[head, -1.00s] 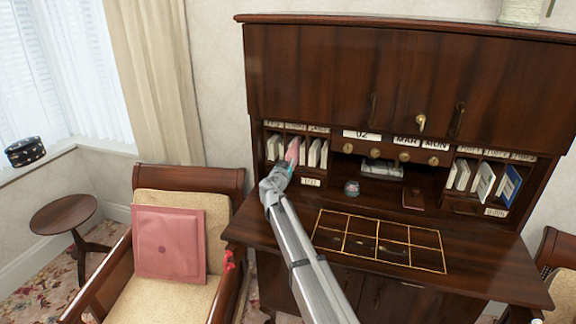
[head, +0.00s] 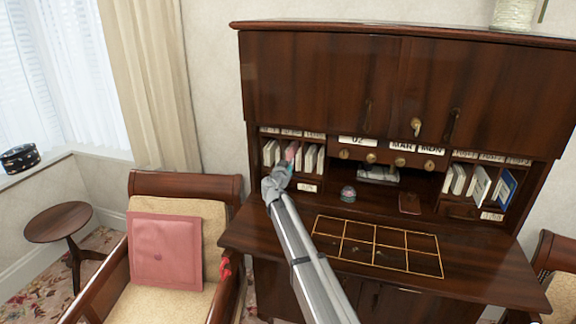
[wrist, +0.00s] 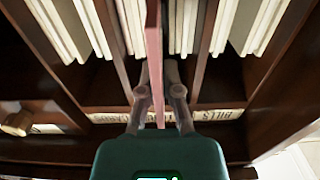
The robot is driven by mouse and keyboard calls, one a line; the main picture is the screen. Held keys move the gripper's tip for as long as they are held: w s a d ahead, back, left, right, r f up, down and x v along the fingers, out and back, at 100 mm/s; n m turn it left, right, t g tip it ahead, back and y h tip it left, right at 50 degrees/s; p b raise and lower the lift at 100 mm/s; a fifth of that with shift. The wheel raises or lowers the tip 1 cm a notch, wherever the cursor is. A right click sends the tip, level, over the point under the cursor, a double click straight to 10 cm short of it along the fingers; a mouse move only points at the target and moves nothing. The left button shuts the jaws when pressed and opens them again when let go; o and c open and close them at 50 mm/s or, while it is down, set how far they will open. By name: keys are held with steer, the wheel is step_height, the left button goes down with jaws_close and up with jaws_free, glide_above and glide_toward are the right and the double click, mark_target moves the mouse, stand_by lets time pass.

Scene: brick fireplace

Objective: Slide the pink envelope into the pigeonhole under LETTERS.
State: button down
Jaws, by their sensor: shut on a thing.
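The pink envelope (head: 290,153) stands upright on edge at the left bank of pigeonholes in the desk. My gripper (head: 284,167) is shut on it. In the wrist view the envelope (wrist: 154,45) runs between the two fingers (wrist: 159,85) and up between white envelopes, in line with the middle compartment between two dark dividers. How deep its far end reaches is hidden. A label strip (wrist: 215,115) near the right finger reads BILLS. The label near the left finger is partly covered, and the left-bank labels in the head view are too small to read.
White envelopes (head: 310,158) fill the compartments on both sides. The desk top (head: 470,265) has an inlaid grid and is mostly clear. A small domed object (head: 348,194) stands right of my gripper. An armchair with a pink cushion (head: 165,250) stands at the left.

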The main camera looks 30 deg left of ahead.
steer(key=shift+w+a, duration=0.2)
steer(key=shift+w, duration=0.8)
steer(key=shift+w, duration=0.1)
steer(key=c, duration=0.7)
jaws_free()
steer(key=s, duration=0.4)
steer(key=s+d, duration=0.1)
steer(key=s, duration=0.3)
steer(key=s+d, duration=0.1)
steer(key=s, duration=0.3)
